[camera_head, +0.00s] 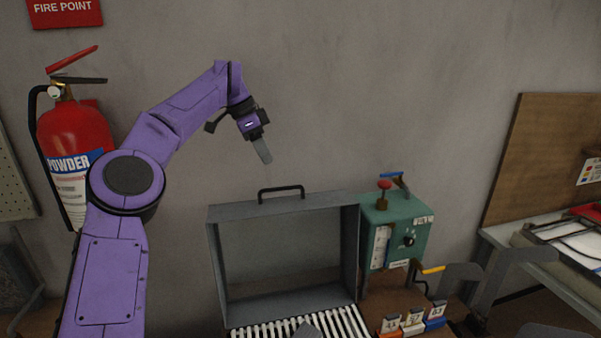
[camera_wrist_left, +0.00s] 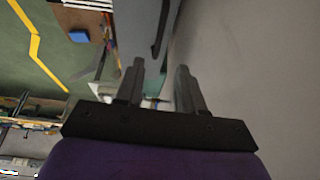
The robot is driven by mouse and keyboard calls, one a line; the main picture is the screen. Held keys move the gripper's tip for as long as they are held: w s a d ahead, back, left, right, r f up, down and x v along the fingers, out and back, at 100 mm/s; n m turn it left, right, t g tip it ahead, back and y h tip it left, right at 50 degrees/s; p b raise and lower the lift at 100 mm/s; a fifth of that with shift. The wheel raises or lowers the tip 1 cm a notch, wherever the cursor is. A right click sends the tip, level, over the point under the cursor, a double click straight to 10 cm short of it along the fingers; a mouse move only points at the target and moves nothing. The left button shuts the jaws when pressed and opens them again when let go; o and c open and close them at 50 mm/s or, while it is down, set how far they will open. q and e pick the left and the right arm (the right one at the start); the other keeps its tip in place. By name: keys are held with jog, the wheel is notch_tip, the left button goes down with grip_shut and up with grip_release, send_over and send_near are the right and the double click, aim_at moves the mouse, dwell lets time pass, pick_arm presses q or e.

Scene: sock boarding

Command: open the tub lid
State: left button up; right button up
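The tub lid (camera_head: 211,255) is a grey, shallow box-like frame standing upright, its hollow side facing me. A black bar handle (camera_head: 281,189) is on its top edge. White slats (camera_head: 290,329) lie at its foot, with a grey piece on them. My left gripper (camera_head: 263,150) hangs above and slightly left of the handle, apart from it, fingers pointing down. In the left wrist view its two fingers (camera_wrist_left: 160,68) are spread with nothing between them. The grey lid (camera_wrist_left: 140,22) and dark handle (camera_wrist_left: 162,32) show beyond the fingertips. My right gripper is not in view.
A green control box (camera_head: 396,232) with a red knob stands right of the lid. Numbered blocks (camera_head: 412,322) and grey hooked boards (camera_head: 500,270) are at lower right. A fire extinguisher (camera_head: 75,140) hangs at left.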

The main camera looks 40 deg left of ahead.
pick_arm(q)
jog(key=w, duration=0.1)
send_over(282, 188)
jog(key=s+a, duration=0.1)
jog(key=s, duration=0.1)
jog(key=f, duration=0.6)
jog(key=shift+s, duration=0.2)
jog(key=w+f, duration=0.2)
jog(key=f+p, duration=0.1)
jog(key=shift+w+d+f, duration=0.25)
jog(key=shift+w, duration=0.15)
jog(key=shift+s+r, duration=0.15)
jog(key=shift+s, duration=0.15)
jog(key=shift+s+r, duration=0.15)
jog(key=shift+s, duration=0.1)
jog(key=shift+c, duration=1)
jog(key=c, duration=0.5)
jog(key=shift+a, duration=0.1)
grip_shut()
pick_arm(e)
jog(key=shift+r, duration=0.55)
